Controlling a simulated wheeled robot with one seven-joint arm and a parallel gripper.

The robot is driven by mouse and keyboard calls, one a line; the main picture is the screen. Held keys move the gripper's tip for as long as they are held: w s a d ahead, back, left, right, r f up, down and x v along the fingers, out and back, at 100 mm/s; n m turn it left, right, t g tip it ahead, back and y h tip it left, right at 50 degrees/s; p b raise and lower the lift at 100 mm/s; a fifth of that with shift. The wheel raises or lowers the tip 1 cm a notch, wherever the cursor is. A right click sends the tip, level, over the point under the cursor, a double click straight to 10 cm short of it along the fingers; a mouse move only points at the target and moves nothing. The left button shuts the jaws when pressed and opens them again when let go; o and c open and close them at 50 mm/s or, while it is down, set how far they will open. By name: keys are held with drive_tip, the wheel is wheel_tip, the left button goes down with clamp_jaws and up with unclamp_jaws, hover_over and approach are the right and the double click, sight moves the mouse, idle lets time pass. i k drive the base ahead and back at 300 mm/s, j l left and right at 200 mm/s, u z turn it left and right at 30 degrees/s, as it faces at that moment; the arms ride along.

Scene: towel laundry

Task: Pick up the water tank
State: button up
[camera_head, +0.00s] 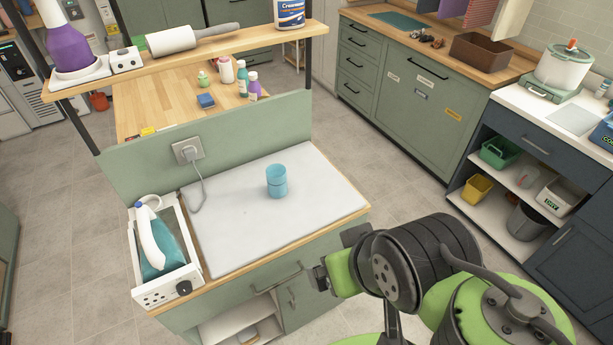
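A small translucent blue container (277,182) stands upright on the white pad (240,225) of the green-sided worktop, right of its middle. It looks like a cup; I cannot tell whether it is the water tank. A steam iron (160,240) with a teal, see-through body stands in a white holder at the worktop's left end, and that teal part may also be a tank. My gripper (335,273) is at lower right, in front of the worktop's front edge and apart from both things. Its fingers do not show clearly.
A white iron holder (190,285) with a dark knob borders the pad. A cord runs to a wall socket (187,150) on the back panel. A wooden shelf (200,48) with bottles and a roller overhangs the back. Most of the pad is clear.

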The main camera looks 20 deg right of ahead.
sight(277, 186)
drive_tip(key=i+l+u, duration=0.15)
drive_tip(key=u, duration=0.25)
drive_tip(key=l+u, duration=0.4)
drive_tip(key=i+l+u, duration=0.1)
drive_tip(key=l+u, duration=0.45)
drive_tip(key=u, duration=0.2)
